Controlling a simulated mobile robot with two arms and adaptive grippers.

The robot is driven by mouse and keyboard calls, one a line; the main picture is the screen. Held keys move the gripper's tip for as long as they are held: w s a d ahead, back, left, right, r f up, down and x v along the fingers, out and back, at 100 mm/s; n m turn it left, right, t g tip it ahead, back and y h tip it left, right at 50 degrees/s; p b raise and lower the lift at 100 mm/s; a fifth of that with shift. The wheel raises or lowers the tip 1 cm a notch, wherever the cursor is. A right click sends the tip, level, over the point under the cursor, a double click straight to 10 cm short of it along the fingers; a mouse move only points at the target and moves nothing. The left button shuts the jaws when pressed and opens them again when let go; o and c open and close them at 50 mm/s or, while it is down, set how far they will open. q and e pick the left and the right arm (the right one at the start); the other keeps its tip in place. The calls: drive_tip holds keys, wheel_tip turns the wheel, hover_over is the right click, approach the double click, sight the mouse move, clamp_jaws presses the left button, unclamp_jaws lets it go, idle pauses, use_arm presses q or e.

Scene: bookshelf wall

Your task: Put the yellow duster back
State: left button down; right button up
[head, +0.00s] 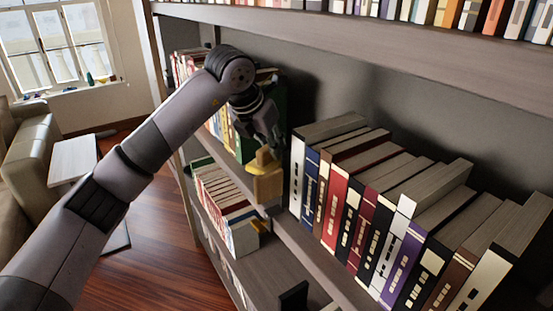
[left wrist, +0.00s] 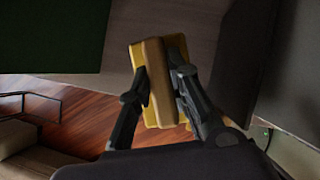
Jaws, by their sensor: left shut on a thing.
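The yellow duster (head: 267,186) has a tan grip block and a yellow body. My left gripper (head: 266,150) is shut on it from above, at the gap between the two book groups on the middle shelf. In the left wrist view the duster (left wrist: 158,100) sits between the two fingers of the left gripper (left wrist: 158,82), its yellow edges showing on both sides of the tan block. I cannot tell whether its underside touches the shelf. My right gripper is not recognisable in view.
A row of books (head: 340,215) stands just right of the duster. A green book (head: 279,110) is behind left. The shelf above (head: 400,50) overhangs. A dark object (head: 293,297) shows at the bottom.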

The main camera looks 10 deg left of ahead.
sight(272, 160)
use_arm(q)
drive_tip(key=x, duration=0.1)
drive_tip(key=p+x, duration=0.1)
drive_tip(key=shift+d+f, duration=0.25)
drive_tip(key=shift+f, duration=0.2)
drive_tip(key=shift+a+f, duration=0.1)
drive_tip(key=shift+f, duration=0.15)
wheel_tip(272, 160, down, 3)
drive_tip(key=shift+s+f+p, duration=0.1)
drive_tip(key=shift+p, duration=0.85)
drive_tip(key=shift+f, duration=0.3)
drive_tip(key=shift+f, duration=0.15)
drive_tip(key=c, duration=1.5)
unclamp_jaws()
